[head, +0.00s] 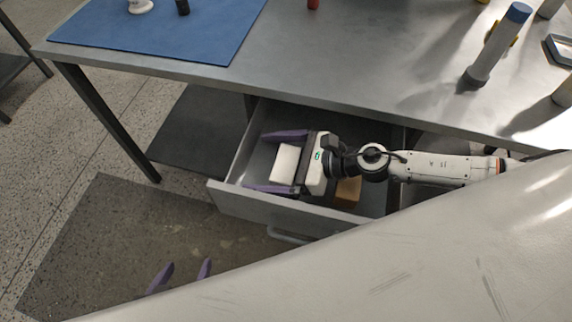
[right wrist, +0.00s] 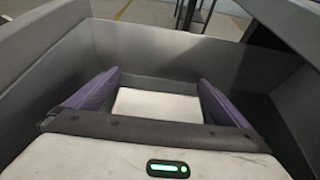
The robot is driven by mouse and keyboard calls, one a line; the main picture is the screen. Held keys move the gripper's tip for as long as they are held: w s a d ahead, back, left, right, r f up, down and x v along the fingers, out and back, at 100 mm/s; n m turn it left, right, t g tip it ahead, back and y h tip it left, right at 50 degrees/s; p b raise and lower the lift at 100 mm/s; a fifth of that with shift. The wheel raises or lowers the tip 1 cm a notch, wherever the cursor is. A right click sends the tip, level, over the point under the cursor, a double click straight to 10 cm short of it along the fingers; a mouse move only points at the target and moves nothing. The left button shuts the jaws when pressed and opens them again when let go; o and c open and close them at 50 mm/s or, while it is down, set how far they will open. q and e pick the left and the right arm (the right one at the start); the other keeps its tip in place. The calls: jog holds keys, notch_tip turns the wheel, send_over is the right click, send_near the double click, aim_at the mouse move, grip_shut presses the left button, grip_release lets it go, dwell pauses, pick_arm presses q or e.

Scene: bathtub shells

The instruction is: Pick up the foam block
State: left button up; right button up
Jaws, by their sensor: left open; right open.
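A white foam block (head: 285,163) lies in the open drawer (head: 262,207) under the metal table. My right gripper (head: 273,162) is open inside the drawer, with one purple finger on each side of the block. In the right wrist view the white block (right wrist: 157,104) shows between the two open fingers of the gripper (right wrist: 160,90). I cannot tell whether the fingers touch it. My left gripper (head: 187,272) is open and empty low over the floor, partly hidden by my own body.
A brown block (head: 347,192) lies in the drawer beneath my right arm. Drawer walls (right wrist: 180,50) stand close around the right gripper. The metal table (head: 330,62) overhangs the back, with a blue mat (head: 160,30) and a grey cylinder with a blue cap (head: 497,47) on it.

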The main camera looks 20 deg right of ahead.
jog(key=c, duration=1.1)
